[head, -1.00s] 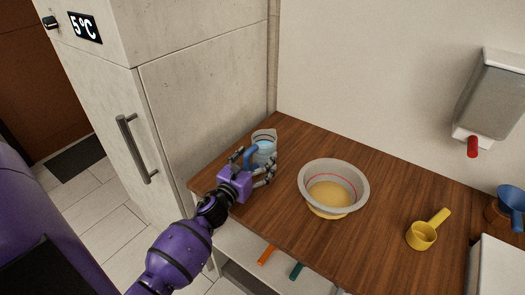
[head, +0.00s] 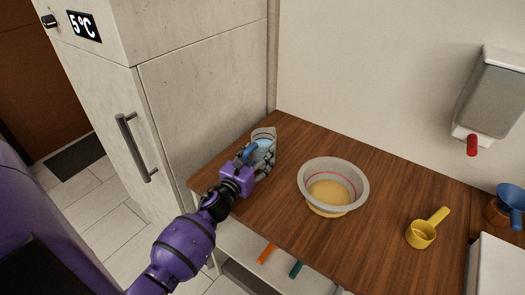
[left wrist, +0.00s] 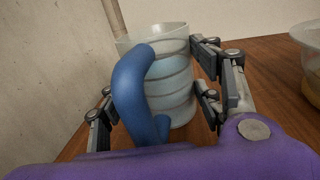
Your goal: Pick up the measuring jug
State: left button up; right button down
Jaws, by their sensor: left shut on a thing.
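The measuring jug (head: 265,136) is a clear, ribbed vessel with a blue handle, standing on the wooden counter near the fridge. Light blue shows inside it. In the left wrist view the jug (left wrist: 172,75) is upright between the fingers, with its blue handle (left wrist: 138,95) toward my palm. My left gripper (head: 257,158) is shut on the jug, with one finger on each side. The gripper also shows in the left wrist view (left wrist: 160,105). The fingers hide part of the jug in the head view. My right gripper is not in view.
A clear bowl (head: 345,175) with a red line and yellow contents stands right of the jug on the counter (head: 375,240). A yellow measuring cup (head: 421,235) lies farther right. The tall fridge (head: 200,90) is close on the left. A dispenser (head: 490,95) hangs on the wall.

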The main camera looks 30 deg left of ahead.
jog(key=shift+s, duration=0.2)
pick_arm(q)
jog(key=shift+r, duration=0.2)
